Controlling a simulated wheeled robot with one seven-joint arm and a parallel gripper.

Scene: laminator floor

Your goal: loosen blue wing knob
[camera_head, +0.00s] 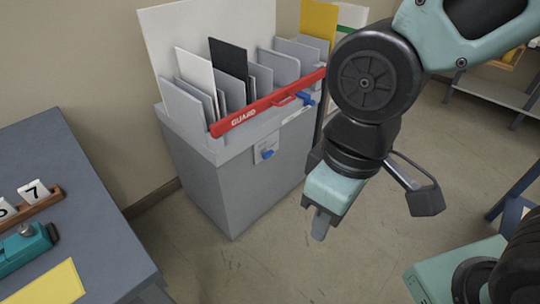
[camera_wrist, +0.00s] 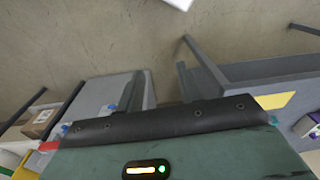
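A grey machine (camera_head: 235,180) stands against the wall, with a red bar marked GUARD (camera_head: 265,103) across its top front. One blue knob (camera_head: 267,154) sits on a small plate on the front face. Another blue part (camera_head: 305,98) is by the right end of the guard. I cannot tell which is the wing knob. My gripper (camera_head: 320,226) hangs in the air to the right of the machine, apart from both, pointing down. Its fingers overlap in the head view, so its opening is unclear. In the wrist view, small blue spots (camera_wrist: 110,108) show at left.
A blue-grey table (camera_head: 85,215) at left holds a teal device (camera_head: 25,250), number cards (camera_head: 35,192) and a yellow sheet (camera_head: 50,285). Upright panels (camera_head: 228,62) stand in the machine's top. Open floor (camera_head: 265,260) lies between the table and my arm. A shelf stands at right.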

